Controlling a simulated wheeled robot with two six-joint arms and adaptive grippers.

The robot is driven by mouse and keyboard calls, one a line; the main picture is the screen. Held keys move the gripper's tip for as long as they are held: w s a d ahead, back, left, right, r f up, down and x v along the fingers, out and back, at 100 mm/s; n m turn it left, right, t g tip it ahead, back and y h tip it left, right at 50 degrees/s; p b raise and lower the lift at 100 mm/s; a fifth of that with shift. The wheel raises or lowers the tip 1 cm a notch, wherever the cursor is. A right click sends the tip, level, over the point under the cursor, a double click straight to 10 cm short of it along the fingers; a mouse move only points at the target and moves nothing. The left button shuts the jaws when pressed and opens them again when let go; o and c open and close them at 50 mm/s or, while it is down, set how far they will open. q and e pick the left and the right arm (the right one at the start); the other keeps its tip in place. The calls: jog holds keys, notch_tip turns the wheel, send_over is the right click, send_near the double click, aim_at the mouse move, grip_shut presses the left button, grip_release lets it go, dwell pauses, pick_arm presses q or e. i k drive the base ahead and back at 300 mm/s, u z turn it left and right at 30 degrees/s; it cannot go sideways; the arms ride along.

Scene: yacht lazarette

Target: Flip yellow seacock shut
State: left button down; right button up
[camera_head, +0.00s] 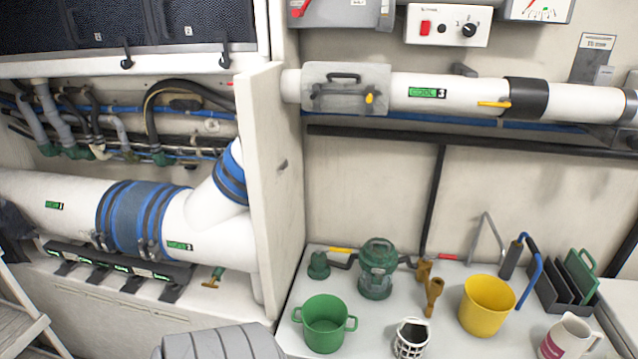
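Two yellow levers could be the yellow seacock, and I cannot tell which one is. One yellow lever (340,250) lies nearly flat beside a black fitting, between a small green fitting (318,265) and the green pump-like body (377,268) on the counter. The other yellow lever (494,103) lies roughly along the white upper pipe (455,93), just left of its black sleeve. Whether either valve is open or shut is not clear. Neither of my grippers is in view.
A red lever (447,256) lies right of the green body. Brown fittings (434,293), a green pot (325,325), a yellow bucket (487,306), a white basket (411,339) and a jug (570,338) crowd the counter. A white upright panel (277,180) stands left of it.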

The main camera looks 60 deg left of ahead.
aim_at(318, 250)
jog(key=u, duration=0.55)
jog(key=i, duration=0.55)
jog(key=u, duration=0.55)
